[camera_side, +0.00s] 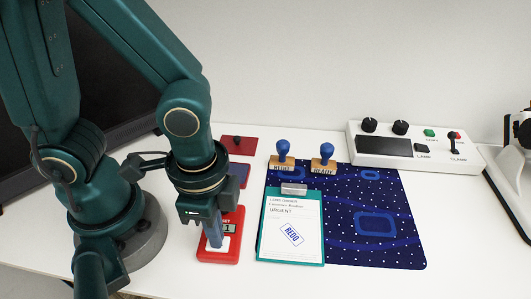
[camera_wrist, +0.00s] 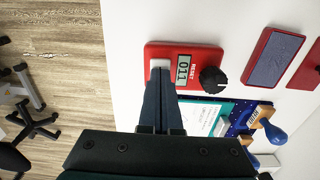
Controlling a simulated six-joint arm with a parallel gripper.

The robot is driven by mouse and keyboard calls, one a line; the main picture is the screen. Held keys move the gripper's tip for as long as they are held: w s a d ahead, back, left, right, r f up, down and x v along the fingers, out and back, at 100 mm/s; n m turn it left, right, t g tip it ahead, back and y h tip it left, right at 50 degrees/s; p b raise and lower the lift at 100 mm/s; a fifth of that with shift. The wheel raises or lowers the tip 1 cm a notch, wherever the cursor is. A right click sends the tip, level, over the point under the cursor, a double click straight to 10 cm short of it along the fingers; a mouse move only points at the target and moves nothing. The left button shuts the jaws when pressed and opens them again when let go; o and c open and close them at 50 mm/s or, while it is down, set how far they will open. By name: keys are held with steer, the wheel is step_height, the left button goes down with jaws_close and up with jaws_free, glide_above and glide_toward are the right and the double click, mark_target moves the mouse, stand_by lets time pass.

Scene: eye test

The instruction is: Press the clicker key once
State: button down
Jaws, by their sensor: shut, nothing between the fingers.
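The clicker is a red box (camera_side: 232,216) on the white table, with a small display, a black knob marked RESET (camera_wrist: 212,79) and a white key (camera_wrist: 160,63). In the wrist view its display (camera_wrist: 184,71) appears to read 011. My gripper (camera_side: 217,243) is shut and empty, pointing down with its fingertips at the white key. In the wrist view the fingertips (camera_wrist: 160,75) overlap the key's near edge and hide part of it. I cannot tell whether they touch or press it. In the side view my gripper hides part of the clicker.
Right of the clicker lies a teal clipboard (camera_side: 264,246) with an URGENT sheet on a dark blue mat (camera_side: 400,235). Two blue-handled stamps (camera_side: 283,152) (camera_side: 324,157) stand behind it. Blue and red ink pads (camera_side: 238,173) (camera_side: 240,144) lie behind the clicker. A white control box (camera_side: 412,148) stands at the back.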

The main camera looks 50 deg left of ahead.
steer(key=shift+f, duration=0.2)
step_height(320, 180, up, 8)
stand_by(1.1)
steer(key=shift+r, duration=1.2)
stand_by(4.4)
steer(key=w+a+r+n+t, duration=0.2)
steer(key=w+a+n+t, duration=0.2)
steer(key=a+n, duration=0.4)
steer(key=shift+a+n+t, duration=0.4)
steer(key=shift+n+t, duration=0.1)
steer(key=shift+t, duration=0.3)
